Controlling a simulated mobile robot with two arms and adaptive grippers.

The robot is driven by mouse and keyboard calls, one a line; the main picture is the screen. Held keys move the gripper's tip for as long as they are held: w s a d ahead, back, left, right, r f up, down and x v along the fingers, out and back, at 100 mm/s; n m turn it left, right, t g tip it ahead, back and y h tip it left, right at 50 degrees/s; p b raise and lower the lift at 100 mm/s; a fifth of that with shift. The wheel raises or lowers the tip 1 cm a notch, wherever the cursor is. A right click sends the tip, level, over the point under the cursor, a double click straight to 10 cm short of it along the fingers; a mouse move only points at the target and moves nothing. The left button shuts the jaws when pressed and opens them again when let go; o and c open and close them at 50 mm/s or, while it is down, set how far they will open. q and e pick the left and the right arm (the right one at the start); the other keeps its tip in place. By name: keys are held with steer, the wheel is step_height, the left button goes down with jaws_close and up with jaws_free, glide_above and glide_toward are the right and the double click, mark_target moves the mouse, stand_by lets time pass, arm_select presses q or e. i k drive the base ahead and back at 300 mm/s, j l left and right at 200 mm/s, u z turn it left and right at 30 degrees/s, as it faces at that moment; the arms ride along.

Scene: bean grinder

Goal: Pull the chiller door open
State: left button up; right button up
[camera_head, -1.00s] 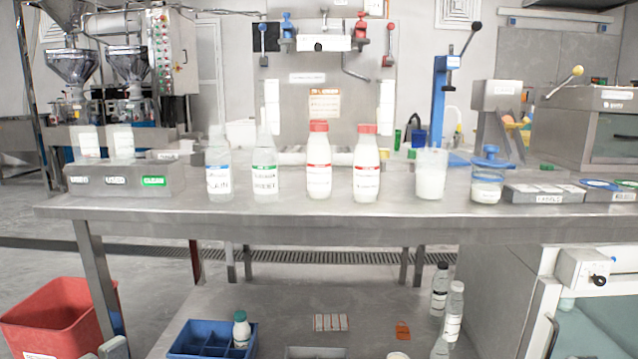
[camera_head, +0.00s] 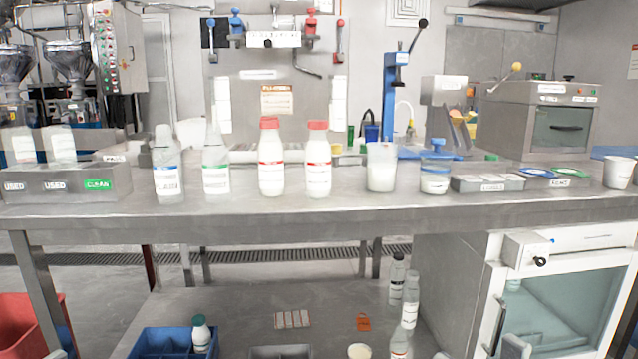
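The chiller (camera_head: 478,262) is the white-fronted box under the right end of the steel table. Its glass door (camera_head: 570,305) faces me at the lower right and looks shut; its lower part is cut off by the picture edge. A curved upright handle (camera_head: 499,325) stands on the door's left side. A small control box with a black knob (camera_head: 540,262) sits above the door.
The steel table (camera_head: 330,212) runs across the view, with several bottles and jars on it. Below are a blue divided tray (camera_head: 150,345), a red bin (camera_head: 28,322) and bottles (camera_head: 409,312) just left of the chiller.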

mark_target(626, 259)
steer(key=z, duration=1.5)
steer(key=i+u, duration=0.25)
steer(key=u, duration=0.15)
steer(key=i+u, duration=0.25)
steer(key=u, duration=0.2)
